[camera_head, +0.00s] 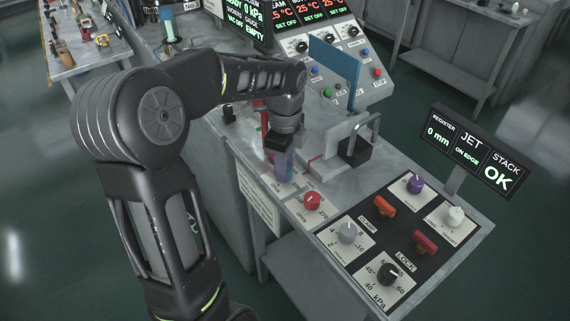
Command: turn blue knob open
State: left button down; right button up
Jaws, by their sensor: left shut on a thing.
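My left arm comes in from the left and reaches over the bench. My left gripper (281,152) points down at the bench's left front edge and is shut on the blue knob (284,164). Only a bluish part of the knob shows between and below the fingers; the rest is hidden by them. The knob's turn angle cannot be told. A pale label plate lies under it, with a red knob (312,201) just in front and to the right. My right gripper is not in view.
A grey knob (347,232), black knob (388,273), purple knob (415,184) and white knob (455,216) sit on the panel. A press with a blue upright plate (335,70) stands close behind the gripper. A display (470,150) stands at the right.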

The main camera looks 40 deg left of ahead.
pick_arm(q)
jog(key=shift+m, duration=1.2)
jog(key=c, duration=1)
grip_release()
notch_tip(320, 180, up, 8)
jog(key=shift+f+b, duration=0.1)
jog(key=shift+b, duration=0.3)
